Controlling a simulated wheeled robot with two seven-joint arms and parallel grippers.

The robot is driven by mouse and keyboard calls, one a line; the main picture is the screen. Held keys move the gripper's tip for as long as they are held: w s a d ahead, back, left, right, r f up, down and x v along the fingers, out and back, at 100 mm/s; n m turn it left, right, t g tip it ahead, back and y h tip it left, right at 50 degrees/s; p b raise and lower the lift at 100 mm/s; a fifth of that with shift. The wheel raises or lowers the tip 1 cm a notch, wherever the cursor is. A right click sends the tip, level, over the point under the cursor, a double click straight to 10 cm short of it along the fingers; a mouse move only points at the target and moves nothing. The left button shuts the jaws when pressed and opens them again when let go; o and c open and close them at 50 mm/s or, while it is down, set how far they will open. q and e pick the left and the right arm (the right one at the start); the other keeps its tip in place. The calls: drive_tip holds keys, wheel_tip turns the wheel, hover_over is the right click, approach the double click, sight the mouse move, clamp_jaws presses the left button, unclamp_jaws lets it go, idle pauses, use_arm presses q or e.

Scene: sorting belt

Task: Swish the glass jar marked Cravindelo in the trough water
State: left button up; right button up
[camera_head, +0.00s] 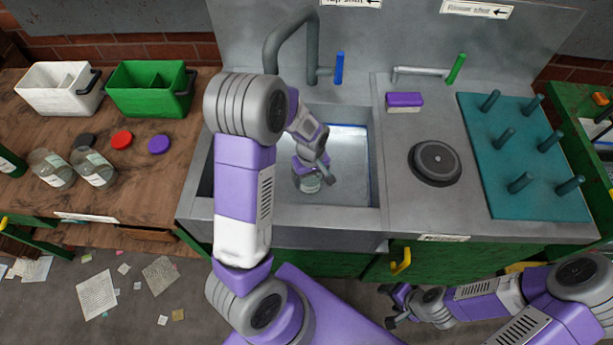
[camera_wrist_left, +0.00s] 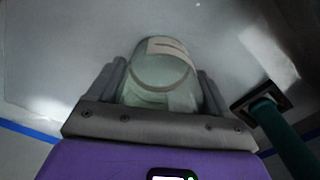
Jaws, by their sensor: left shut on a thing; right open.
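My left gripper (camera_head: 309,165) reaches down into the trough (camera_head: 352,190) and is shut on a glass jar (camera_head: 309,184). In the left wrist view the jar (camera_wrist_left: 163,72) sits between the two grey fingers, with a pale label partly in sight; its wording cannot be read. The jar is low inside the trough; I cannot tell how deep it is in the water. My right gripper (camera_head: 393,305) is open and empty, low in front of the counter, away from the trough.
A tap (camera_head: 312,50) with a blue handle stands behind the trough. Other glass jars (camera_head: 93,168) and coloured lids (camera_head: 121,140) lie on the wooden bench at left. A purple-topped sponge (camera_head: 404,100), a round black disc (camera_head: 436,161) and a teal peg rack (camera_head: 520,150) are at right.

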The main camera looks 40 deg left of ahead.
use_arm(q)
drive_tip(key=w+d, duration=0.1)
drive_tip(key=d, duration=0.1)
drive_tip(key=w+d, duration=0.1)
drive_tip(key=d, duration=0.1)
drive_tip(key=w+d, duration=0.1)
drive_tip(key=shift+w+d, duration=0.25)
drive_tip(key=shift+d, duration=0.15)
drive_tip(key=s+a, duration=0.1)
drive_tip(key=a, duration=0.1)
drive_tip(key=s+a, duration=0.3)
drive_tip(key=a, duration=0.2)
drive_tip(key=shift+s+p, duration=0.15)
drive_tip(key=shift+p, duration=0.2)
drive_tip(key=shift+d, duration=0.1)
drive_tip(key=shift+w+d+p, duration=0.15)
drive_tip(key=shift+w+d, duration=0.55)
drive_tip(key=shift+d, duration=0.45)
drive_tip(key=shift+w+d+p, duration=0.1)
drive_tip(key=shift+w+d, duration=0.65)
drive_tip(key=shift+d, duration=0.35)
drive_tip(key=shift+w+d+p, duration=0.15)
drive_tip(key=shift+w+d, duration=0.55)
drive_tip(key=shift+d, duration=0.45)
